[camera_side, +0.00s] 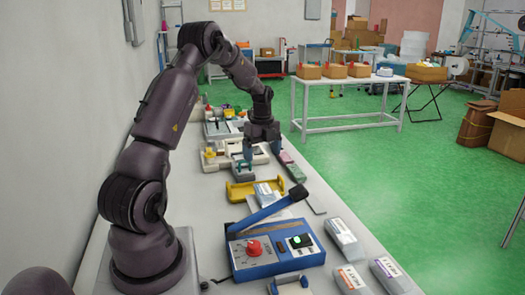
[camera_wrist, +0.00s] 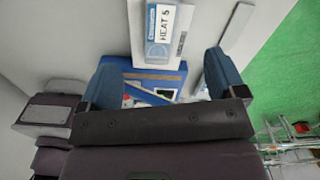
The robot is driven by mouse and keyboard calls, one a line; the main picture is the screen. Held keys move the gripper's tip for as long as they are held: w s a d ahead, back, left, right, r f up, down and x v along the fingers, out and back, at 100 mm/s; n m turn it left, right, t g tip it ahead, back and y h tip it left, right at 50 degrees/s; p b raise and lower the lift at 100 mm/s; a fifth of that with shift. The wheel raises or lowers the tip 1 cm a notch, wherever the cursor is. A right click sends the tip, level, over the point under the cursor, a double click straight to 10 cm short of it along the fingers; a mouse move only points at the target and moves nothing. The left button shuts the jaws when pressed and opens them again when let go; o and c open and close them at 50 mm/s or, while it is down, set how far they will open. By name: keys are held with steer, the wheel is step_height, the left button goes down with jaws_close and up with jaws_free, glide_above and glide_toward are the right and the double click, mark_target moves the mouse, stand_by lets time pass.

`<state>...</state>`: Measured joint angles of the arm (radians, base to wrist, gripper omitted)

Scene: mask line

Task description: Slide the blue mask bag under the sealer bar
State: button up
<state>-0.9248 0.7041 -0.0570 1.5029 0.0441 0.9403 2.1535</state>
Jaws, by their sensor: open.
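The sealer (camera_side: 275,248) is a blue box with a red knob and a lit green display. Its blue sealer bar (camera_side: 270,212) is raised at a slant, with a black end. A pale bluish bag (camera_side: 265,194) lies by a yellow holder, behind the bar. My gripper (camera_side: 262,154) is open and empty, with its blue fingers pointing down well behind the sealer. In the wrist view my gripper (camera_wrist: 162,65) has its fingers spread apart. A white-and-blue packet (camera_wrist: 162,32) marked HEAT 5 shows beyond them. I cannot tell which bag is the blue mask bag.
Several pale bags, one of them here (camera_side: 343,240), lie along the bench's right edge by the sealer. The yellow holder (camera_side: 240,192) stands behind the sealer. Beige fixtures (camera_side: 222,160) crowd the bench around my gripper. The wall runs along the left.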

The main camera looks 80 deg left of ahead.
mark_target(263, 187)
steer(key=m, duration=0.3)
steer(key=shift+r, duration=0.15)
step_height(263, 187, down, 13)
stand_by(0.7)
steer(key=c, duration=1)
